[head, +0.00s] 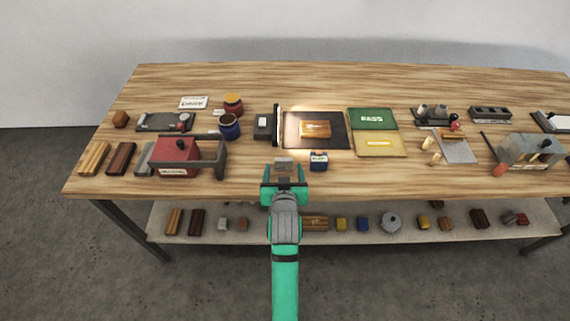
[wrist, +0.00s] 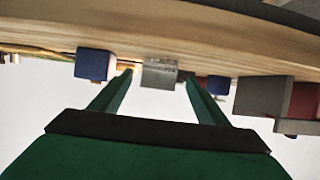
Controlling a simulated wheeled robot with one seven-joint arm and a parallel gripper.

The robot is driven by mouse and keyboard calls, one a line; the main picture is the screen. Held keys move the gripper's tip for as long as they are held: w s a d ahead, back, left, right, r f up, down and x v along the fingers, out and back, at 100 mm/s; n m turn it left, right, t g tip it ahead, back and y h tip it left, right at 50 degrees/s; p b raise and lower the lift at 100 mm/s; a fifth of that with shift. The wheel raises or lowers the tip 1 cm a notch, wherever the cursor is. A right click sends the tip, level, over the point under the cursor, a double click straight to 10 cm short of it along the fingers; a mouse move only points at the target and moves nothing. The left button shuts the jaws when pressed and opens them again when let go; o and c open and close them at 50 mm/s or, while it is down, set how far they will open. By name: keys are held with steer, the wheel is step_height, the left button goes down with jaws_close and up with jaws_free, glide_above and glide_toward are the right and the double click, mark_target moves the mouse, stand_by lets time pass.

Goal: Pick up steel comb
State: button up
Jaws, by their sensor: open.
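A small grey metal block, which looks like the steel comb (head: 284,163), sits near the front edge of the wooden table. In the wrist view the steel comb (wrist: 160,73) shows between and just beyond my fingertips. My gripper (head: 284,176) is open and empty, at the table's front edge, in front of the comb. In the wrist view my gripper (wrist: 159,78) has one finger on each side of the comb's line. I cannot tell whether the fingers touch it. The comb's lower part is partly hidden by my gripper in the head view.
A small dark blue box (head: 319,161) stands close to the right of the comb. A dark pad (head: 340,118) with a wooden block lies behind. A red box (head: 175,156) with a grey bracket stands to the left. A lower shelf (head: 365,232) holds several small blocks.

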mark_target(284, 164)
steer(key=shift+x, duration=2.25)
steer(key=shift+d+r, duration=0.1)
steer(key=shift+r, duration=0.05)
steer(key=c, duration=1.2)
steer(key=shift+r, duration=0.2)
